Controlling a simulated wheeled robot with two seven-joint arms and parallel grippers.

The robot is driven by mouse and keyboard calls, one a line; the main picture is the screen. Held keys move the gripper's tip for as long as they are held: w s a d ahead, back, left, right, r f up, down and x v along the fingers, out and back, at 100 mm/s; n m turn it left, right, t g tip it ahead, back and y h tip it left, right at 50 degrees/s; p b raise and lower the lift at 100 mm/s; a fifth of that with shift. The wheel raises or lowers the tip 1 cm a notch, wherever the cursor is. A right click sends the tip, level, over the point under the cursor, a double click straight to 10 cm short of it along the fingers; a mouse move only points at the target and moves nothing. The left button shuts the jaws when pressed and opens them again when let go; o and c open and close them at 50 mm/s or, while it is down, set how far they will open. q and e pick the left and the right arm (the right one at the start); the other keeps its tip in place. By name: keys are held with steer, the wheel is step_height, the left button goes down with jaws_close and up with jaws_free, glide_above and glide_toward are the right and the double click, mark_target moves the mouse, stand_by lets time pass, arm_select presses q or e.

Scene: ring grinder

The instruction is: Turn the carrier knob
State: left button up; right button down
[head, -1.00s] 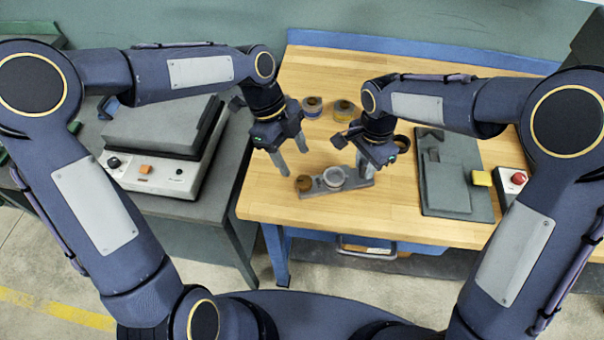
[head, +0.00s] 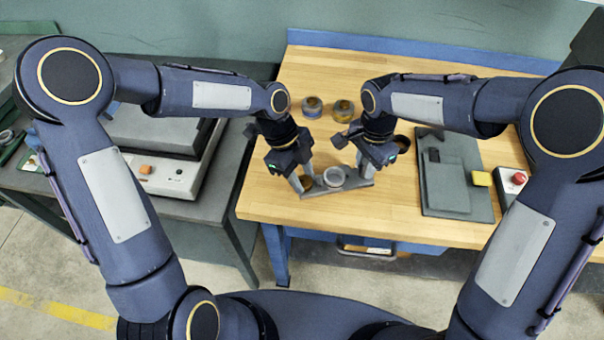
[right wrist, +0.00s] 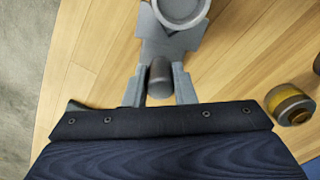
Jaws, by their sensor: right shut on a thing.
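The carrier is a grey bar (head: 350,187) lying on the wooden bench, with a round grey cup (head: 331,177) on it. The brown carrier knob (head: 306,183) is at its left end. My left gripper (head: 304,183) is pointed down at that end, its fingers on either side of the knob; whether they touch it is unclear. My right gripper (head: 366,168) is shut on the carrier's dark upright post at the right end. In the right wrist view the post (right wrist: 160,78) stands between the fingers (right wrist: 160,86), with the cup (right wrist: 181,8) beyond.
Two round brown-topped pots (head: 312,106) (head: 343,110) stand behind the carrier. A dark round pot (head: 402,143) is to its right. The front bench strip is clear.

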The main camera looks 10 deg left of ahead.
arm_select(q)
steer(key=c, duration=0.3)
steer(key=n+t, duration=0.1)
steer(key=n, duration=0.2)
steer(key=shift+c, duration=0.2)
steer(key=o, duration=1)
steer(key=shift+r, duration=0.1)
steer(key=v, duration=1.2)
steer(key=shift+a, duration=0.15)
steer(key=shift+s, duration=0.15)
arm_select(e)
steer(key=shift+w, duration=0.15)
